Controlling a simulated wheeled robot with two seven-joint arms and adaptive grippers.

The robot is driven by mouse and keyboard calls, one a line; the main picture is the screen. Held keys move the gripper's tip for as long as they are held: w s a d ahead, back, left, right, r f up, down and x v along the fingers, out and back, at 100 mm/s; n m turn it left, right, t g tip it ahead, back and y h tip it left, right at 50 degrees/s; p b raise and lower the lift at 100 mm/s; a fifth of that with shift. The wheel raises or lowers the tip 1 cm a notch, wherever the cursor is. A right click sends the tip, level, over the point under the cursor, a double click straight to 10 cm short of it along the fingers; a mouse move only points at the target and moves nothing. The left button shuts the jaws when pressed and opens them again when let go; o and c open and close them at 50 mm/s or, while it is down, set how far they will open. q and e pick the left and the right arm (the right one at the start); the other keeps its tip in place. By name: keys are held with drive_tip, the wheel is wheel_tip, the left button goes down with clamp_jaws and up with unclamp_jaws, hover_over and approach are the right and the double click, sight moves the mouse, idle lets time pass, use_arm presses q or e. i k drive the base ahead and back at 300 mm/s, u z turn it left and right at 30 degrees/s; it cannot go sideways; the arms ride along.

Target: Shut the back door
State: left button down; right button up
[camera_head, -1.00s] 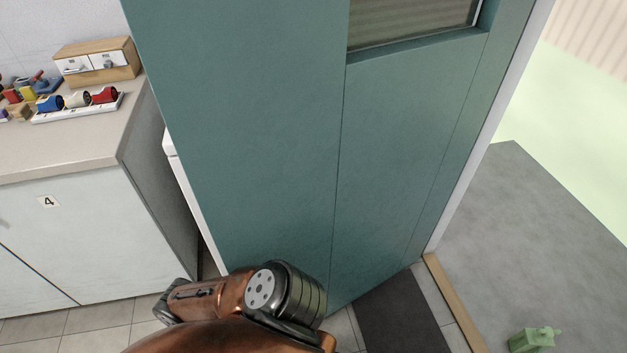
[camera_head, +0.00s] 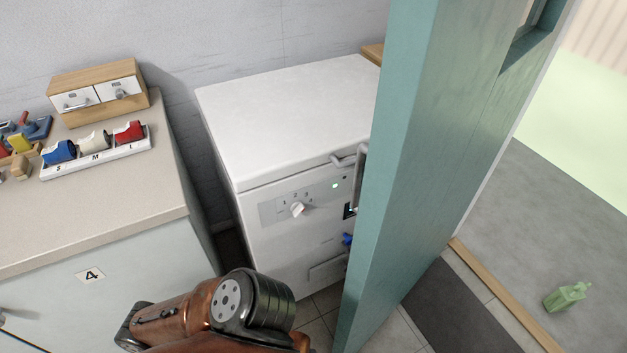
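The back door (camera_head: 425,150) is teal with a window and stands open into the room, seen nearly edge-on. Its free edge faces me, and a handle (camera_head: 360,180) shows on its left face. The doorway at the right opens onto a grey floor and pale green ground. A brown and black arm link of mine is at the bottom, left of the door's lower edge and apart from it in the picture. Neither gripper shows.
A white washing machine (camera_head: 290,115) stands behind the door, partly hidden by it. A counter (camera_head: 120,225) on the left holds a small drawer box (camera_head: 100,92) and several coloured rolls. A dark mat (camera_head: 460,315) lies by the wooden threshold (camera_head: 500,300).

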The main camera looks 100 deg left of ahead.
sight(456, 76)
drive_tip(key=k, duration=0.35)
drive_tip(key=u, duration=0.8)
